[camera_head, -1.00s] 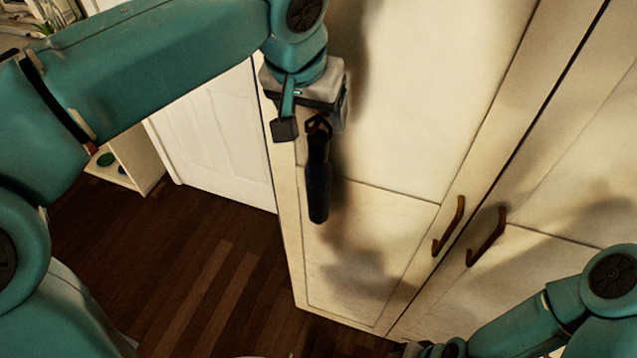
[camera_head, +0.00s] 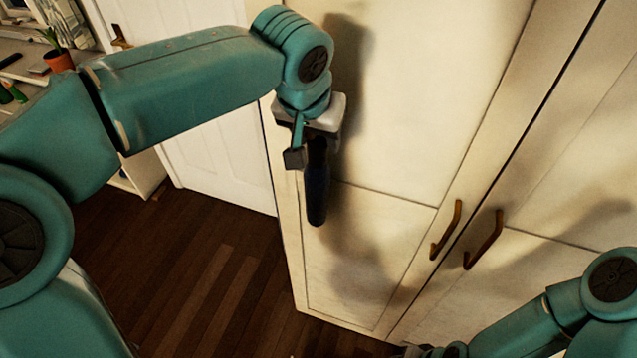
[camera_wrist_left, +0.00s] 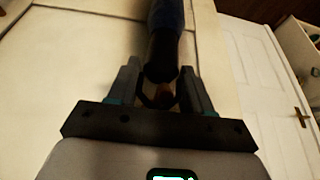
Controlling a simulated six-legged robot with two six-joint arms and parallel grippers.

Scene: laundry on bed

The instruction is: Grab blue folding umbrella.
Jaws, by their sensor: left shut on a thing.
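The blue folding umbrella (camera_head: 317,194) is a slim dark-blue roll with a black top. It hangs nearly upright in front of a cream wardrobe door. My left gripper (camera_head: 305,157) is at its upper end, in the upper middle of the head view. In the left wrist view my left gripper (camera_wrist_left: 161,95) has its two fingers on either side of the umbrella's black handle end, and the umbrella (camera_wrist_left: 167,18) stretches away to the top edge. It is shut on that end. My right arm enters at the lower right, and its gripper is mostly cut off at the bottom edge.
The cream wardrobe (camera_head: 420,110) with two brown handles (camera_head: 484,240) stands close behind the umbrella. A white door (camera_head: 225,150) is at the left. A potted plant (camera_head: 58,58) stands on a shelf at the far left. The dark wooden floor (camera_head: 190,280) is clear.

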